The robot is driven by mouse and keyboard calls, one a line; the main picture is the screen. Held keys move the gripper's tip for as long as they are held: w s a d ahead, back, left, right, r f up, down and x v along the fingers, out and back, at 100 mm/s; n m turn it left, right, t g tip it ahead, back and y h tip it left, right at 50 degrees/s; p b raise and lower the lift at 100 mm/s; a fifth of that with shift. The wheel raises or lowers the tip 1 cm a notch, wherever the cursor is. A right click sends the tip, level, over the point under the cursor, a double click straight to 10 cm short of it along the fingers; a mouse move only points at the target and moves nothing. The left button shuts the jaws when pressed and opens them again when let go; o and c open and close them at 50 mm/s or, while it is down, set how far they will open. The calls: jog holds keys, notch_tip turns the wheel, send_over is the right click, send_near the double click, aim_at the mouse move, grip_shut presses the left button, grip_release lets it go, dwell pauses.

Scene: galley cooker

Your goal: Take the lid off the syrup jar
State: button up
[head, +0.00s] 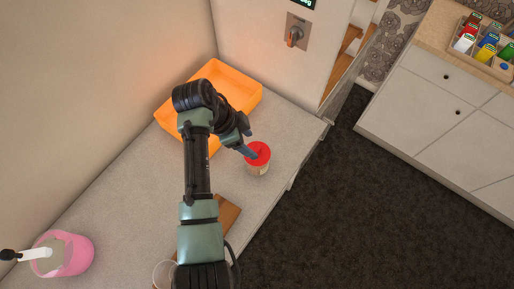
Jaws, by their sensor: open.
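The syrup jar (259,169) stands upright on the grey counter, with a pale label on its side. Its red lid (261,150) sits on top. My gripper (251,154) is at the left edge of the lid, with a finger overlapping the lid in the picture. I cannot tell whether it touches the lid. The gripper is open, and my arm hides part of the counter behind it.
An orange tray (238,82) lies at the back of the counter behind my arm. A wooden board (228,212) is partly under my arm, with a clear glass (164,273) near it. A pink container (77,256) stands at lower left. The counter's right edge drops to dark floor.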

aim_at(257, 147)
jog(key=shift+d+p+x, duration=0.25)
jog(key=shift+p+x, duration=0.5)
jog(key=shift+x, duration=1.6)
jog(key=shift+r, duration=0.15)
jog(key=shift+c, duration=0.3)
grip_shut()
